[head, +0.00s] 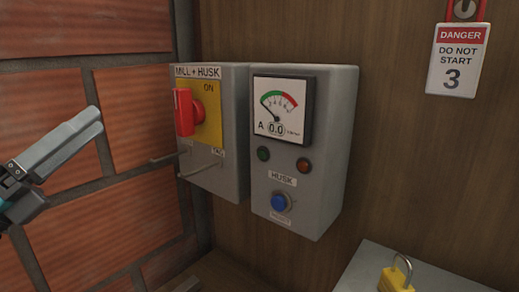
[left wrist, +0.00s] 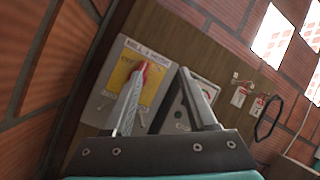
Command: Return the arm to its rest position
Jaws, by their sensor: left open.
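My left gripper (head: 60,145) comes in from the left edge of the head view, in front of the brick wall and left of the switch box. In the left wrist view my left gripper (left wrist: 162,78) has its two fingers apart, with nothing between them. It is apart from the grey MILL + HUSK box (head: 213,172), which has a red handle (head: 187,112) on a yellow plate. That yellow plate also shows behind the fingers in the left wrist view (left wrist: 123,73). My right gripper is in neither view.
A grey HUSK box (head: 330,150) with a meter and blue knob hangs beside the switch box. A DANGER tag (head: 459,60) hangs at upper right. A yellow padlock (head: 396,278) lies on a grey surface (head: 440,278). Thin pegs (head: 195,172) stick out of the switch box.

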